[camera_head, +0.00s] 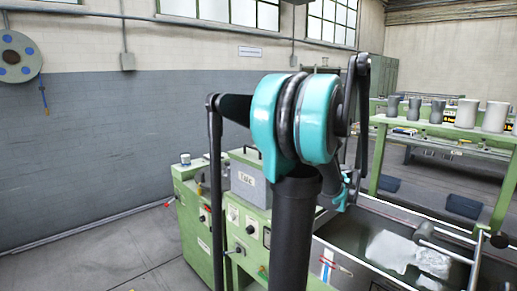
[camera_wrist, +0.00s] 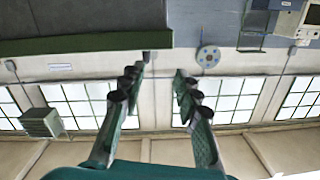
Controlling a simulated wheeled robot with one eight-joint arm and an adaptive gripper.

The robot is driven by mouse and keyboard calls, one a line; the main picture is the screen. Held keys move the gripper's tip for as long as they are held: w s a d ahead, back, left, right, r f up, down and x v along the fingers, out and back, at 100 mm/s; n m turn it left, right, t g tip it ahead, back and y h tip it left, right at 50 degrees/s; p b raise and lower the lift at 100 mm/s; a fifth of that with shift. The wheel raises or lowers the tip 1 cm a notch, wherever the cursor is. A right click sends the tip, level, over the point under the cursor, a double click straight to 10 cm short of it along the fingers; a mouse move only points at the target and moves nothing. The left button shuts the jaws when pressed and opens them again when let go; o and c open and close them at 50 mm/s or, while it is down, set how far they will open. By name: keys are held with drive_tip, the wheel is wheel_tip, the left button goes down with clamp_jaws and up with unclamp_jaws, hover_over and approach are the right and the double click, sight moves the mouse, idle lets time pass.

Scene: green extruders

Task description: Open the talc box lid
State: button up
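The talc box (camera_head: 249,186) is a grey box with a dark-lettered label on its front. It stands on the green machine in the middle of the head view. Its lid (camera_head: 249,158) looks shut, with a small handle on top. My arm passes in front, close to the box's right edge in the picture. My gripper (camera_wrist: 159,80) shows in the wrist view with its two fingers apart and nothing between them. The talc box is not recognisable in the wrist view. I cannot make out the gripper's fingertips in the head view.
The green machine (camera_head: 192,225) carries knobs and buttons. A long trough (camera_head: 362,239) lies to its right. A green rack (camera_head: 437,136) with several grey cups stands at the back right. A small white can (camera_head: 185,159) sits left of the box. The floor at left is clear.

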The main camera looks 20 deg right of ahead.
drive_tip(key=shift+t+h, duration=0.4)
drive_tip(key=x, duration=0.5)
drive_tip(key=d+r+x, duration=0.1)
drive_tip(key=x, duration=0.5)
drive_tip(key=d+x, duration=0.1)
drive_tip(key=x, duration=0.4)
drive_tip(key=shift+w+a+r, duration=0.1)
drive_tip(key=shift+w+r, duration=0.2)
drive_tip(key=shift+w, duration=0.25)
clamp_jaws()
